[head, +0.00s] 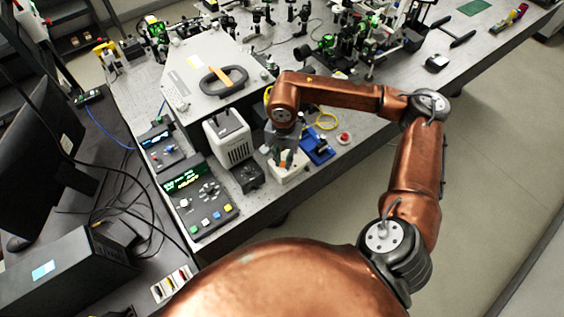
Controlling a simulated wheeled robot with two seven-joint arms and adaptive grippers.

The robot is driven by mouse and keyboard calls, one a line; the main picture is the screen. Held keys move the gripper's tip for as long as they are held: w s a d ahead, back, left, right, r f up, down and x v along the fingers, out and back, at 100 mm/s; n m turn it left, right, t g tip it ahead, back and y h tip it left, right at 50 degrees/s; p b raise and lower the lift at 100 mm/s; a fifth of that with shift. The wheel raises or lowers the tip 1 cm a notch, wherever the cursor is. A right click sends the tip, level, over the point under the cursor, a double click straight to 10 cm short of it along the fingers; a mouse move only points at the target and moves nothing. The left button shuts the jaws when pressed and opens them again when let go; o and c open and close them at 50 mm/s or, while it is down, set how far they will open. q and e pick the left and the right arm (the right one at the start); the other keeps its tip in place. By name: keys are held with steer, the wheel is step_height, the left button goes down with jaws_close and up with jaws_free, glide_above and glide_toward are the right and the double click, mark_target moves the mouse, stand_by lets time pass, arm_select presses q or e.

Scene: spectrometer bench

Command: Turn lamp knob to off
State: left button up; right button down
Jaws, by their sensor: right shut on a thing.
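The lamp is probably the white vented housing (229,138) in the middle of the bench. A small black box (247,177) stands at its front. I cannot make out a knob marked as the lamp's. My right gripper (283,158) points down over a small white box (289,176) to the right of the housing. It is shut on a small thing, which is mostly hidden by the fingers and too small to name. Orange and dark green bits show at the fingertips. My left gripper is not in view.
A control box with a green display and buttons (207,207) and a smaller box with a blue display (160,145) stand left. A blue holder (317,149) and a red button (344,138) lie right of the white box. A grey instrument (207,72) stands behind.

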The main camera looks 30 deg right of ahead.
mark_target(283, 163)
steer(key=shift+n+b, duration=0.7)
steer(key=shift+n, duration=0.3)
steer(key=c, duration=1.8)
jaws_free()
steer(key=shift+c, duration=0.2)
step_height(283, 163, up, 12)
